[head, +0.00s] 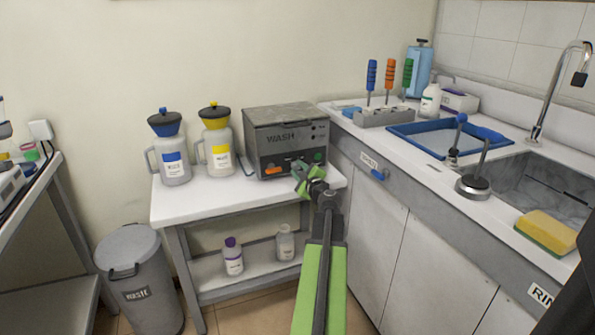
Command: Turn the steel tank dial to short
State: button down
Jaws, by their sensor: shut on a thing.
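The steel tank (283,136) is a grey metal box marked "WASH". It stands at the right end of the small white table.
Two jugs, blue-topped (170,150) and yellow-topped (215,142), stand left of the tank. Two small bottles (233,256) (285,243) sit on the shelf below. A counter (342,122) with a sink (520,185) is close on the right. A bin (138,280) stands at the lower left.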

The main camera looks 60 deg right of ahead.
jog(key=n, duration=0.4)
jog(key=shift+w+n, duration=0.15)
jog(key=shift+n, duration=0.25)
dwell(0.4)
jog(key=c, duration=1.1)
grip_release()
